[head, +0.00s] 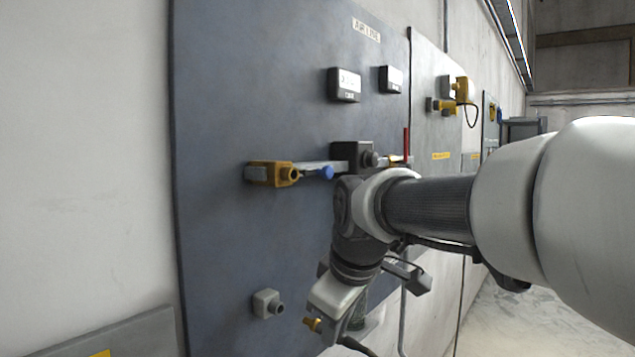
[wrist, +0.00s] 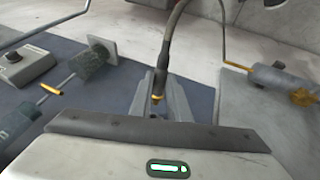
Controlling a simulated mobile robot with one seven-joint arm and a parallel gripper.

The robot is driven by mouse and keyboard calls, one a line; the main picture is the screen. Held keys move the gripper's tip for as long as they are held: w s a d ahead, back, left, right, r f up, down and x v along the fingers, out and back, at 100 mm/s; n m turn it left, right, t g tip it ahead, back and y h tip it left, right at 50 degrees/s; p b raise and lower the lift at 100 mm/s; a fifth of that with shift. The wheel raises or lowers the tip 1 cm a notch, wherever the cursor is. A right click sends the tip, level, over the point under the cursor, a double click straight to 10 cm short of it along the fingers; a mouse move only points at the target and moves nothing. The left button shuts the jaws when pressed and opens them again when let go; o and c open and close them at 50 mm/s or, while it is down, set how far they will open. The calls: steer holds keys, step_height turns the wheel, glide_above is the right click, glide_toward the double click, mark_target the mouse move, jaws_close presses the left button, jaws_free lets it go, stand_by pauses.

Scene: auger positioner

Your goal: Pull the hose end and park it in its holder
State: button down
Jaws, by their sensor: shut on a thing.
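My gripper (wrist: 158,103) is shut on the hose end, a dark hose with a brass tip (wrist: 156,97). The hose (wrist: 168,50) runs up and away from the fingers in the wrist view. In the head view my gripper (head: 325,315) is low in front of the blue-grey panel, with the brass tip (head: 312,324) showing at its left and the dark hose (head: 355,347) trailing down right. I cannot tell for sure which fitting is the holder. A square plate with a grey-green cylinder (wrist: 95,60) stands left of the hose in the wrist view, apart from it.
A grey block with a dark knob (head: 267,303) is on the panel left of my gripper. Above are an orange valve (head: 272,174) and a blue knob (head: 325,173). In the wrist view a bent rod and a grey cylinder with brass ends (wrist: 280,82) are at the right.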

mark_target(311, 321)
steer(key=w+a+p, duration=0.2)
steer(key=shift+a+r+p, duration=0.2)
steer(key=shift+r+p, duration=0.15)
steer(key=shift+w+a+f+h+p, duration=0.1)
steer(key=shift+w+a+h+p, duration=0.2)
steer(key=shift+w+a+p, duration=0.4)
steer(key=shift+s, duration=0.15)
stand_by(1.4)
steer(key=shift+w+a+p, duration=0.45)
steer(key=shift+w+a, duration=0.05)
steer(key=shift+a, duration=0.2)
steer(key=shift+w+a+p, duration=0.45)
steer(key=shift+w+a, duration=0.05)
steer(key=shift+a, duration=0.15)
steer(key=c, duration=1.6)
jaws_free()
steer(key=p+v, duration=0.3)
steer(key=v, duration=1.4)
steer(key=shift+w+r, duration=0.1)
steer(key=shift+r, duration=0.2)
